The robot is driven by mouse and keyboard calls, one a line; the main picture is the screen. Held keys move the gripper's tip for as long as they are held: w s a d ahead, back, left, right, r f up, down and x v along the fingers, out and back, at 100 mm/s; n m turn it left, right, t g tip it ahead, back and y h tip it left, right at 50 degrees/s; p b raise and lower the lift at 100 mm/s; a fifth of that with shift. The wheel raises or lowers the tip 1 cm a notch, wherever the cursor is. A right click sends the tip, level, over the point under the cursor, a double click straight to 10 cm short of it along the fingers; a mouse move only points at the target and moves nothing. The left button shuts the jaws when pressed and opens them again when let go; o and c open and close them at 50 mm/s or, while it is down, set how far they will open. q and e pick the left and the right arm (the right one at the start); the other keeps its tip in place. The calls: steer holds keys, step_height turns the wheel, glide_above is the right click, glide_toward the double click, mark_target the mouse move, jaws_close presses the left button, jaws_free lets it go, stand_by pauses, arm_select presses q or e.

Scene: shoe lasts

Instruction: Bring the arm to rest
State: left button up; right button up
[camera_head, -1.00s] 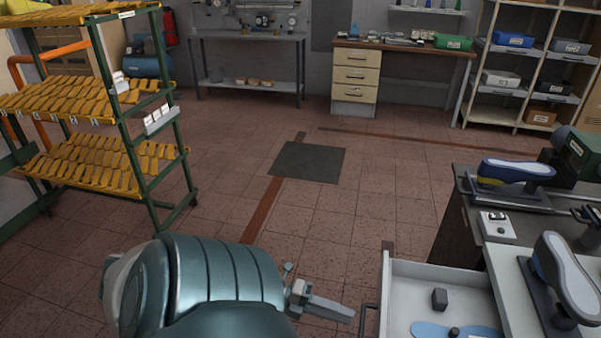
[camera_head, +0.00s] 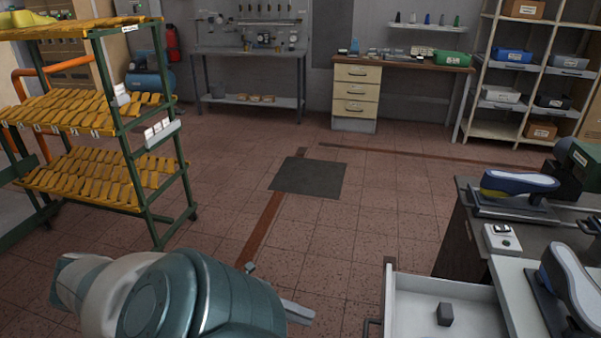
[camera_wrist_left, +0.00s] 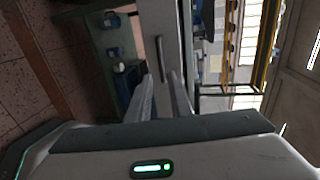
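My left arm comes in at the bottom of the head view, over the floor left of the open drawer. Its gripper (camera_head: 298,312) shows only in part beyond the teal arm link, beside the drawer and apart from it. In the left wrist view the two fingers (camera_wrist_left: 162,96) stand apart with a clear gap and nothing between them. My right gripper is not in view.
The open white drawer (camera_head: 397,300) holds a dark grey block (camera_head: 445,314). Shoe lasts (camera_head: 518,183) sit on the bench at right. A green rack (camera_head: 128,130) with yellow lasts stands at left. The floor around the dark mat (camera_head: 308,177) is clear.

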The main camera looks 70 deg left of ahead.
arm_select(q)
steer(key=shift+f, duration=0.1)
stand_by(0.5)
steer(key=s+a+f+n+y, duration=0.15)
steer(key=f+n+y, duration=0.3)
steer(key=f, duration=0.45)
steer(key=s+a+f+n+y, duration=0.1)
steer(key=a+f+n+y, duration=0.2)
steer(key=f+n, duration=0.35)
steer(key=s+d+f+n+g+y, duration=0.1)
steer(key=s+d+f+n, duration=0.15)
steer(key=f, duration=0.55)
steer(key=s+d+f+n+g+y, duration=0.2)
steer(key=s+f, duration=0.1)
steer(key=f, duration=0.5)
steer(key=s+d+f+n+g, duration=0.2)
steer(key=s+d+f, duration=0.2)
steer(key=d+f, duration=0.2)
steer(key=s+d+f+n+g, duration=0.3)
steer(key=d+f, duration=0.3)
steer(key=d, duration=0.4)
steer(key=s+d+f+n+g, duration=0.2)
steer(key=s+d+f, duration=0.4)
steer(key=d, duration=0.3)
steer(key=shift+n+g+h, duration=0.35)
steer(key=shift+g+h, duration=0.1)
steer(key=shift+g, duration=0.15)
